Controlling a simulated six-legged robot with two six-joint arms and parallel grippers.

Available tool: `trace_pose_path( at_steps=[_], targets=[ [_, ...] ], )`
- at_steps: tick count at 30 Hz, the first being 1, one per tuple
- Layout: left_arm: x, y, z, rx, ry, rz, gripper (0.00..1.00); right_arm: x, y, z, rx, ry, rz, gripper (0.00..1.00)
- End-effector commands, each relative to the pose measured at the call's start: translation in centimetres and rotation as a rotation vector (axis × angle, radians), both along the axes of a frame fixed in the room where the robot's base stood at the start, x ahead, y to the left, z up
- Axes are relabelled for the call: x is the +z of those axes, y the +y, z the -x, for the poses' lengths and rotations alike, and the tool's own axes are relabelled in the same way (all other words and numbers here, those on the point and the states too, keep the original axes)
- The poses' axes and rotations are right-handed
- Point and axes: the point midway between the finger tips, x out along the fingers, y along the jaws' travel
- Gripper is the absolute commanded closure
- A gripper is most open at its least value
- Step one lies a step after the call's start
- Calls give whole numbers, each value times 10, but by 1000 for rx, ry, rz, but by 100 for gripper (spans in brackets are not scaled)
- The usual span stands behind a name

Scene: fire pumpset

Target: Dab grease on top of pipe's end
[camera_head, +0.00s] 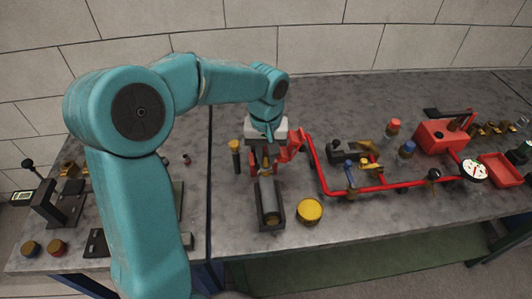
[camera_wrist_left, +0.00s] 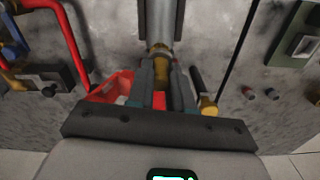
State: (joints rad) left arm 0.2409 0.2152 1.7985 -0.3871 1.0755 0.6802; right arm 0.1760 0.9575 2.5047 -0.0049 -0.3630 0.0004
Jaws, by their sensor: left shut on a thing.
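A grey pipe (camera_head: 269,205) lies in a dark trough-like holder (camera_head: 281,215) on the bench. In the left wrist view the pipe (camera_wrist_left: 160,20) points toward my gripper, with a brass-coloured part (camera_wrist_left: 158,50) at its near end. My left gripper (camera_head: 266,160) is above the bench at the pipe's far end in the head view. Its fingers (camera_wrist_left: 163,72) are shut on a small brownish thing, mostly hidden between them; I cannot tell whether it touches the pipe. A yellow round tin (camera_head: 310,211), perhaps grease, stands right of the holder. My right gripper is not in view.
A dark upright cylinder with a yellow top (camera_head: 235,155) stands left of the gripper. Red piping (camera_head: 325,180) with valves runs to the right, close to the gripper. A red box (camera_head: 440,136) and a white gauge (camera_head: 474,170) stand further right.

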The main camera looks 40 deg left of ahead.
Motion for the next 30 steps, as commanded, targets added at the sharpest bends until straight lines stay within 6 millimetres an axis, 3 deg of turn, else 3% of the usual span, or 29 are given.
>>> trace_pose_path(
  at_steps=[18,30],
  targets=[
    [1,18,-15,1,0,0,100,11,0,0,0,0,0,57],
    [5,19,-15,0,-1,-1,100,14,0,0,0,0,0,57]
  ],
)
